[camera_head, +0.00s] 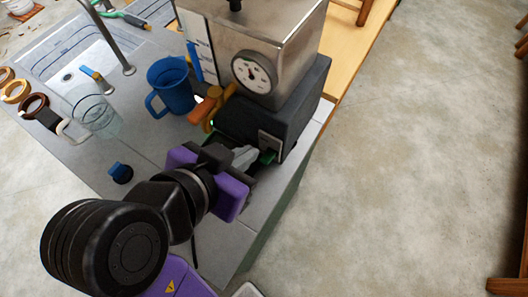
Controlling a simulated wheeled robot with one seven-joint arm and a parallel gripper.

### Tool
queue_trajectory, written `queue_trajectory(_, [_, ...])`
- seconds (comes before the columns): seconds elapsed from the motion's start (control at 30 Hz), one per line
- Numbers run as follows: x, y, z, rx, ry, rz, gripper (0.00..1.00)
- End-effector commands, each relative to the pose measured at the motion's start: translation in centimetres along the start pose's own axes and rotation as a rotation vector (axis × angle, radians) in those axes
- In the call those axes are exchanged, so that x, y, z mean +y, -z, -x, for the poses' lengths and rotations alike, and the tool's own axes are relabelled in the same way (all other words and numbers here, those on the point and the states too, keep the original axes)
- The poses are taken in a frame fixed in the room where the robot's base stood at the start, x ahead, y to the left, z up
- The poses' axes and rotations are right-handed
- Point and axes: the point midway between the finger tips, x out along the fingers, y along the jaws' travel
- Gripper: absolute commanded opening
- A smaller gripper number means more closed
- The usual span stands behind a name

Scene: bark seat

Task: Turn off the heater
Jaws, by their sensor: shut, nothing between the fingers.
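The heater (287,62) is a steel box with a round dial gauge (254,73) on a dark base (297,113), standing at the counter's right end. A small green light (212,123) shows at the left of the base front. A pale plate (268,141) and a green part (267,157) sit low at the right of the front. My gripper (256,154) is shut and empty, with its tips close to the green part. I cannot tell whether they touch it. My gripper partly hides the lower front of the base.
A blue mug (171,86) and orange tap-like handles (207,105) stand left of the heater. A clear glass (97,117), a small blue knob-like item (121,172) and the sink (68,62) are farther left. The floor (420,150) at right is clear.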

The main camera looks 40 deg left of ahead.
Motion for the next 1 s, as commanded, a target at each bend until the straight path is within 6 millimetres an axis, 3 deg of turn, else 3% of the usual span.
queue_trajectory(0.33, [0.1,0.0,-1.1,0.001,-0.003,0.001,0.0])
queue_trajectory(0.83, [0.1,0.1,-10.2,-0.001,-0.002,0.002,0.0])
queue_trajectory(1.0, [0.1,-2.5,-10.7,-0.001,0.0,0.006,0.0])
